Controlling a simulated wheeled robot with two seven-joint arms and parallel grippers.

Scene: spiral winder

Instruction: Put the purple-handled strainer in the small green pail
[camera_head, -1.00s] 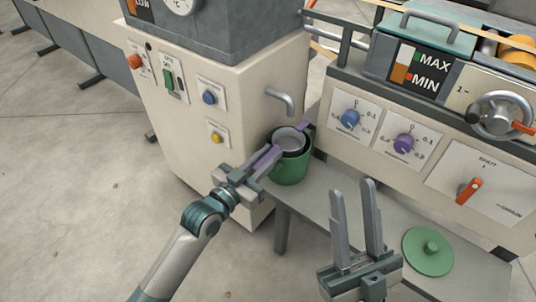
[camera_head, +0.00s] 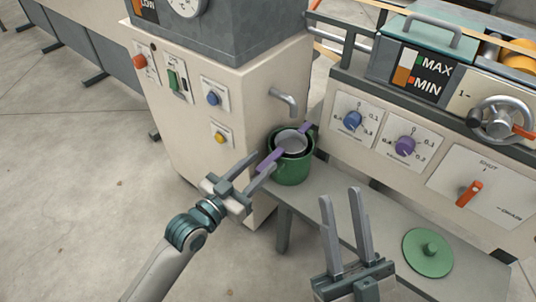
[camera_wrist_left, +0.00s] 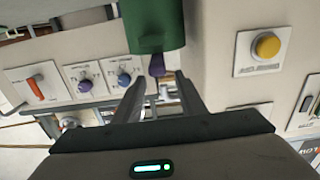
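The purple-handled strainer (camera_head: 290,140) sits in the mouth of the small green pail (camera_head: 291,172). Its grey bowl is inside the rim, and its purple handle (camera_head: 268,160) sticks out over the rim toward the lower left. A small purple tab shows at the opposite rim. My left gripper (camera_head: 258,162) is open, just off the handle's outer end. In the left wrist view, the handle end (camera_wrist_left: 157,66) shows beyond the spread fingers, beside the pail (camera_wrist_left: 155,25). My right gripper (camera_head: 340,192) is open and empty in front of the bench.
The pail stands on a grey bench (camera_head: 335,205) below a metal spout (camera_head: 286,100) on the cream machine cabinet. A round green lid (camera_head: 427,255) with a knob lies on the bench at the right. A control panel with dials stands behind. The floor at left is clear.

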